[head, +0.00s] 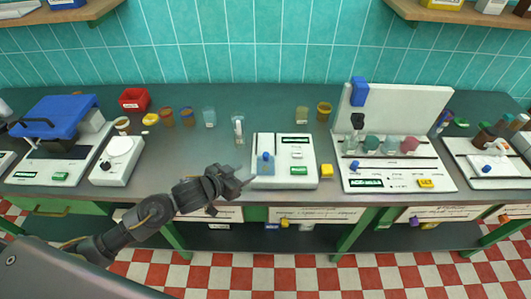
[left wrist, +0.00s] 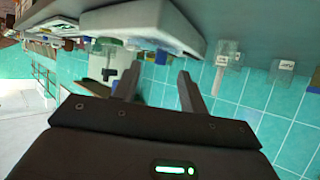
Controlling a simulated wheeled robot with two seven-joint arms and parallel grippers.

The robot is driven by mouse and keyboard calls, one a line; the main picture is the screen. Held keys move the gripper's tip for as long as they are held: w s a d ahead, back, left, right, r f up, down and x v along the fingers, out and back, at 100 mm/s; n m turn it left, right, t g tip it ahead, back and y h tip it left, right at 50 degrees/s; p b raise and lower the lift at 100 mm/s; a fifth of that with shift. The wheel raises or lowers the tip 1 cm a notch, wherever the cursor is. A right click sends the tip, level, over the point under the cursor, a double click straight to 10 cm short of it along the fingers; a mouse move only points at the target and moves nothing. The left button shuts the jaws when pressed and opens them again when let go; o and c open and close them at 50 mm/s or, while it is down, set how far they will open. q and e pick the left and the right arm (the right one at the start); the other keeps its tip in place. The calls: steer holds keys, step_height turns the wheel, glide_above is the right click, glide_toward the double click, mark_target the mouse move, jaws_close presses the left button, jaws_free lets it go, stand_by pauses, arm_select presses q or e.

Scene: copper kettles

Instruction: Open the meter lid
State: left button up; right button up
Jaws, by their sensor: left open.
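A white bench instrument (head: 307,152) with a grey left panel, a blue piece (head: 265,165) and a green display stands at the middle of the counter. It looks like the meter; its lid cannot be made out clearly. My left gripper (head: 234,187) is open and empty, at the counter's front edge, to the left of this instrument and apart from it. In the left wrist view my two fingers (left wrist: 160,92) stand apart with nothing held between them. A white instrument (left wrist: 160,22) shows beyond them there, seen at a steep tilt. My right gripper is not in view.
A scale-like white device (head: 112,165) and a blue-lidded machine (head: 55,117) stand to the left. A white stand with flasks (head: 398,178) is on the right. Jars and a clear cylinder (head: 238,128) stand behind. Bare counter (head: 190,155) lies left of the middle.

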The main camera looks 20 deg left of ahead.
mark_target(265, 155)
arm_select(q)
steer(key=shift+m+h, duration=0.4)
steer(key=shift+h, duration=0.4)
steer(key=w+d, duration=0.1)
steer(key=w, duration=0.2)
steer(key=w+d+f+p, duration=0.1)
steer(key=w, duration=0.2)
steer(key=w+d+p, duration=0.1)
steer(key=w+d, duration=0.1)
steer(key=w, duration=0.2)
steer(key=shift+w+f, duration=0.1)
steer(key=shift+f, duration=0.25)
steer(key=shift+w+d+f, duration=0.3)
steer(key=shift+w+f, duration=0.05)
steer(key=shift+w, duration=0.15)
steer(key=shift+c, duration=0.3)
jaws_close()
